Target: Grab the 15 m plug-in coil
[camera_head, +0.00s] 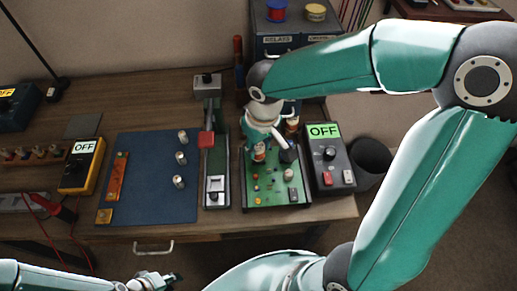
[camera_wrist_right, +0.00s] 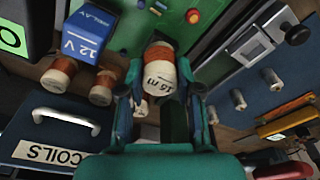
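The 15 m plug-in coil (camera_wrist_right: 160,72), a pale cylinder with orange winding and a "15 m" label, lies between the two fingers of my right gripper (camera_wrist_right: 160,88) in the right wrist view. Whether the fingers press on it is unclear. In the head view my right gripper (camera_head: 262,138) reaches down over the green circuit board (camera_head: 262,197), with a coil (camera_head: 259,153) just below it. My left gripper (camera_head: 155,281) is at the lower edge, away from the coils; its finger opening is too small to judge.
Other coils (camera_wrist_right: 58,75) stand near a blue 12 V relay (camera_wrist_right: 88,32) and the "COILS" drawer (camera_wrist_right: 60,150). A meter box reading OFF (camera_head: 328,155) stands right of the board. A lever device (camera_head: 216,170) and a blue mat (camera_head: 150,190) with metal cylinders lie left.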

